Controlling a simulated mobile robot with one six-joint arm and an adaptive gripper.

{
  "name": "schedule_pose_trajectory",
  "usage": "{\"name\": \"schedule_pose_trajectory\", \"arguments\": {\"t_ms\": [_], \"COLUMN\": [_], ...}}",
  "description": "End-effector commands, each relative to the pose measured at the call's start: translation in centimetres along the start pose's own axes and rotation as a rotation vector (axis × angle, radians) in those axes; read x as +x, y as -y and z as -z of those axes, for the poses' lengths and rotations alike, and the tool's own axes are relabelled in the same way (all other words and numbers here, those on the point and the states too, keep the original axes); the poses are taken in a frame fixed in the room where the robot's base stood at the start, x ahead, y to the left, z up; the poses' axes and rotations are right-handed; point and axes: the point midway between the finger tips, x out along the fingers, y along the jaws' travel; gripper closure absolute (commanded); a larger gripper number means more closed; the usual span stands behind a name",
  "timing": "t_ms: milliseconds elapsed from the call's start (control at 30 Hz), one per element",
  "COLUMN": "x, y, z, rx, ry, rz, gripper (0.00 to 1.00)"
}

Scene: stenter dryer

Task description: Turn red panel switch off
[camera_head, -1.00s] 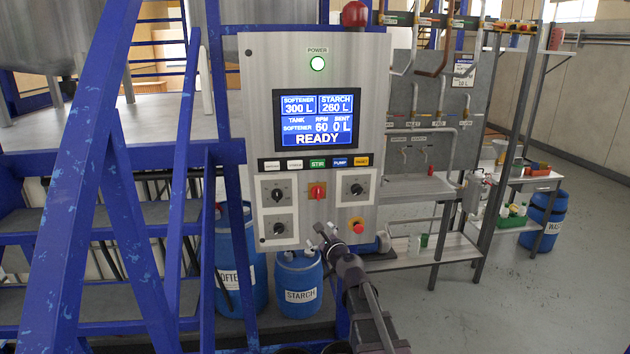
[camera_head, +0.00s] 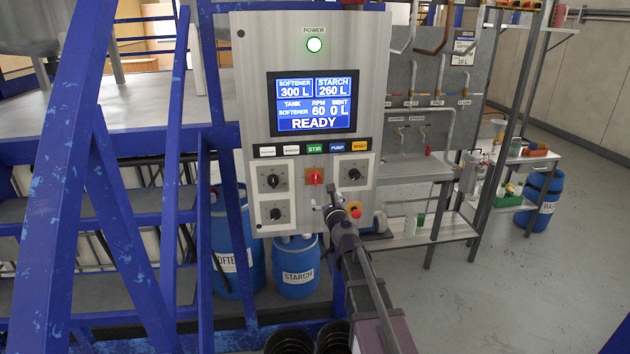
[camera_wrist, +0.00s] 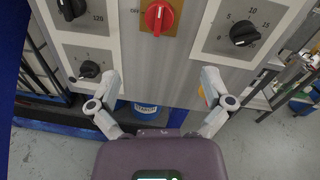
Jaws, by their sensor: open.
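The red panel switch (camera_head: 314,177) is a red rotary knob on an orange plate, in the lower middle of the grey control panel (camera_head: 245,90). Its handle points up and down in the head view. In the wrist view the red switch (camera_wrist: 158,17) is near the top edge, centred between my fingers. My gripper (camera_wrist: 158,90) is open and empty, its fingers spread wide below the switch and apart from it. In the head view my gripper (camera_head: 328,207) is in front of the panel's lower part, just below the switch, left of the red push button (camera_head: 355,212).
Black knobs (camera_head: 272,181) and (camera_head: 355,174) flank the switch, with another black knob (camera_head: 275,213) at lower left. The screen (camera_head: 313,103) reads READY and the power lamp (camera_head: 314,44) is lit. Blue stair rails (camera_head: 110,180) stand left. Blue barrels (camera_head: 297,268) stand below.

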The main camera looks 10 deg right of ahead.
Motion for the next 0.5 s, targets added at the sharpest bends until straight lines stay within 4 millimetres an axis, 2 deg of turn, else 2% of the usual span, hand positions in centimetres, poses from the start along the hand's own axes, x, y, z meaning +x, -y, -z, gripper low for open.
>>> {"name": "schedule_pose_trajectory", "arguments": {"t_ms": [267, 500], "x": [3.1, 6.8], "y": [0.0, -0.1], "z": [0.0, 0.0], "rx": [-0.001, -0.001], "ry": [0.0, 0.0], "rz": [-0.001, -0.002], "gripper": [0.0, 0.0]}}
